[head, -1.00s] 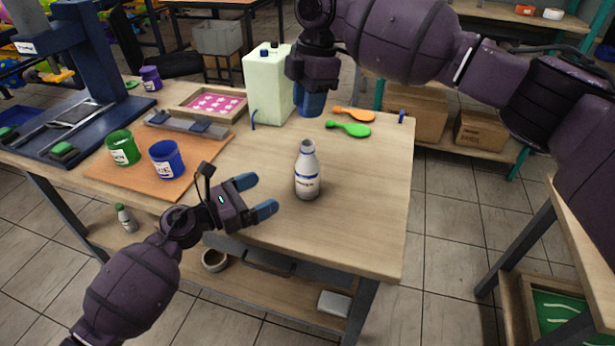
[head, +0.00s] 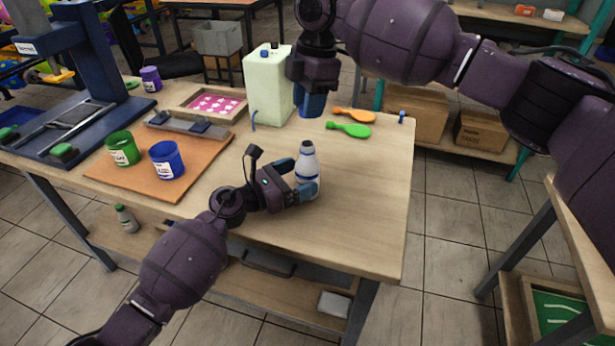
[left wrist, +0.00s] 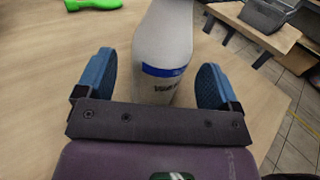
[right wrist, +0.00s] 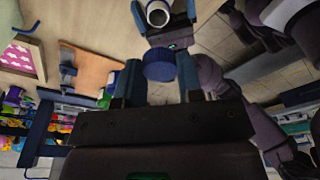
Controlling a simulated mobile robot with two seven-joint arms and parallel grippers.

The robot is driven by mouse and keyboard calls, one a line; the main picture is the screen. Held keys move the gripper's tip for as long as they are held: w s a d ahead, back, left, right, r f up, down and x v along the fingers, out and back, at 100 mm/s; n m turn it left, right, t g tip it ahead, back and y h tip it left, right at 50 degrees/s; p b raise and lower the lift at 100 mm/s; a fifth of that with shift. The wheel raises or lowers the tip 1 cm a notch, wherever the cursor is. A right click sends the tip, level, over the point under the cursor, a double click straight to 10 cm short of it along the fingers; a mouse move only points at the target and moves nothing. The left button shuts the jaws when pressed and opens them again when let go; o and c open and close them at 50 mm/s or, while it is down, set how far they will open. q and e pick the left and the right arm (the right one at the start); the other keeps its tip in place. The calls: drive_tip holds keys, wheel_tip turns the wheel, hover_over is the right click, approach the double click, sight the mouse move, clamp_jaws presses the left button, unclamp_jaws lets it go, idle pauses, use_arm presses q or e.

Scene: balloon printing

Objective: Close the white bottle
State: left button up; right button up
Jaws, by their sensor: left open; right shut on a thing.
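The white bottle (head: 307,158) stands upright on the table near its front, with a blue band on its label. Its open mouth shows in the right wrist view (right wrist: 158,15). My left gripper (head: 303,188) is open, with its blue fingers on either side of the bottle's body. In the left wrist view (left wrist: 156,80) gaps show between the fingers and the bottle (left wrist: 165,40). My right gripper (head: 312,104) is above the table, behind the bottle.
A green spoon-shaped thing (head: 348,129) and an orange one (head: 354,115) lie behind the bottle. A pale green canister (head: 267,88) stands at the back. A green cup (head: 122,149) and a blue cup (head: 167,160) stand on an orange-brown board (head: 185,182) at left.

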sight(305, 144)
use_arm(q)
drive_tip(key=shift+x, duration=1.25)
drive_tip(key=c, duration=1.4)
use_arm(e)
drive_tip(key=shift+f, duration=2.5)
